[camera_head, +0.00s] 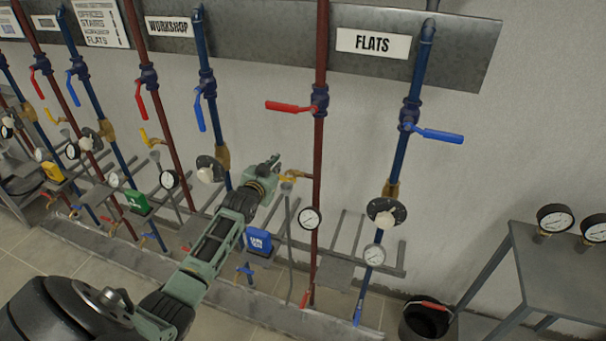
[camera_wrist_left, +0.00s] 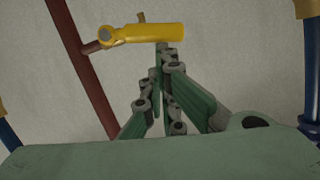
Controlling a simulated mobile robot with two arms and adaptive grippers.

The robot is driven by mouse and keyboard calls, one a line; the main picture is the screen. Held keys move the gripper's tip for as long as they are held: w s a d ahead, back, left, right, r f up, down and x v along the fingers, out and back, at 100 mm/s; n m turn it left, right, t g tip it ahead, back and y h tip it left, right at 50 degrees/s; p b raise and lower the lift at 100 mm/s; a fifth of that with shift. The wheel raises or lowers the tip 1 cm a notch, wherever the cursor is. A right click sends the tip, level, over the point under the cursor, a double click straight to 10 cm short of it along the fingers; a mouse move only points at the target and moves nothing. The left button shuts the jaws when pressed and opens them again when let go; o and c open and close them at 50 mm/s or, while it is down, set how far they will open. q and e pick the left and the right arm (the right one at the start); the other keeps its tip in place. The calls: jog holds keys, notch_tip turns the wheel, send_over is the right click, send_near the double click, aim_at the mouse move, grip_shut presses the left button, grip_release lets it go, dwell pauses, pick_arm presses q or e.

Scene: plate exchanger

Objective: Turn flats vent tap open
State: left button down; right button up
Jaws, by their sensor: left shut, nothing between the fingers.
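The flats vent tap (camera_head: 291,177) has a yellow handle on a short stub off the red pipe (camera_head: 319,150) below the FLATS sign (camera_head: 373,43). In the left wrist view its handle (camera_wrist_left: 150,34) lies nearly level, pointing right from the stub. My left gripper (camera_head: 274,161) is shut and empty, close to the left of the tap in the head view. In the left wrist view the fingertips (camera_wrist_left: 167,50) are just below the handle; I cannot tell whether they touch it. My right gripper is not in view.
A red-handled valve (camera_head: 290,107) and a blue-handled valve (camera_head: 437,134) are on the flats pipes. A pressure gauge (camera_head: 309,218) and a blue tag (camera_head: 258,241) are below. A black bucket (camera_head: 425,318) and a grey table (camera_head: 560,265) stand at the right.

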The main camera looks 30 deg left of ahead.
pick_arm(q)
jog(key=shift+s+a+f+n+b, duration=0.2)
jog(key=shift+a+f+n+b, duration=0.2)
jog(key=shift+a+f, duration=0.3)
dwell(0.4)
